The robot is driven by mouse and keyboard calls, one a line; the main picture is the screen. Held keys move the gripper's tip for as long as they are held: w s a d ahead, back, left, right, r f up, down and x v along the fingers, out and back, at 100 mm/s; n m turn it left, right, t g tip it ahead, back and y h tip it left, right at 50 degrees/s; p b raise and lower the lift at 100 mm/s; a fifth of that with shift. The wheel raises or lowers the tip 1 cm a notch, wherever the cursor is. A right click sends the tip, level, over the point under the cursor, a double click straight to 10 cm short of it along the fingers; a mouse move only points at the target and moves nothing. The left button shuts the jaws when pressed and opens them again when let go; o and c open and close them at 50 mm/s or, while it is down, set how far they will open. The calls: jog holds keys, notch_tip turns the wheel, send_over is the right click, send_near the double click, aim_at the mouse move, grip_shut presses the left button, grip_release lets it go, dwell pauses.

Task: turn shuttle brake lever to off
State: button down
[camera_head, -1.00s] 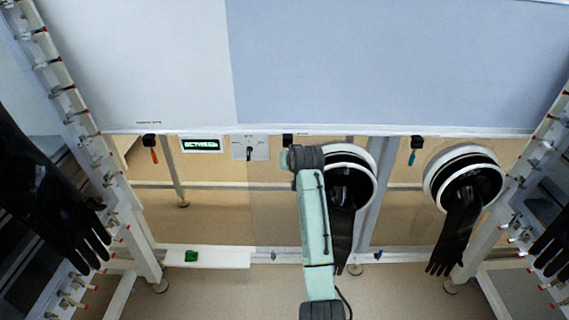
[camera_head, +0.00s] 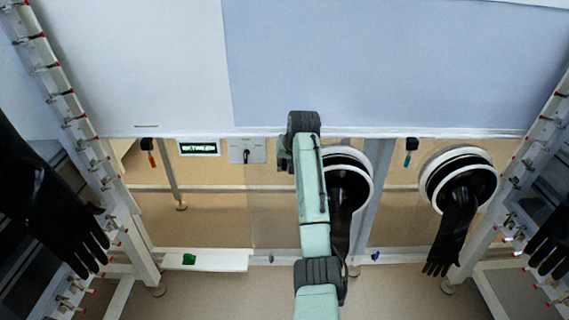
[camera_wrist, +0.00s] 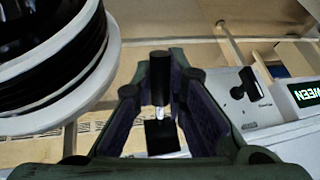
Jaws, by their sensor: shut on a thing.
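My gripper (camera_head: 284,153) is at the panel front, just right of a white switch plate. In the wrist view my gripper (camera_wrist: 165,110) has its fingers on either side of a small lever (camera_wrist: 157,88) with a black handle and a short metal shaft, and is shut on it. The shaft meets a black block (camera_wrist: 162,137). In the head view my arm hides this lever. The white plate (camera_head: 236,151) carries a separate black switch handle (camera_head: 247,155), which also shows in the wrist view (camera_wrist: 247,82). I cannot read the plate's marks.
A green-lit display (camera_head: 198,148), seeming to read BETWEEN, is left of the plate. An orange-handled lever (camera_head: 150,157) hangs further left and a teal-handled one (camera_head: 408,158) to the right. A glove port (camera_head: 365,165) with a hanging black glove is close right of my gripper.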

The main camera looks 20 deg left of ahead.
jog(key=c, duration=1.6)
grip_release()
jog(key=shift+r, duration=0.1)
jog(key=v, duration=1.2)
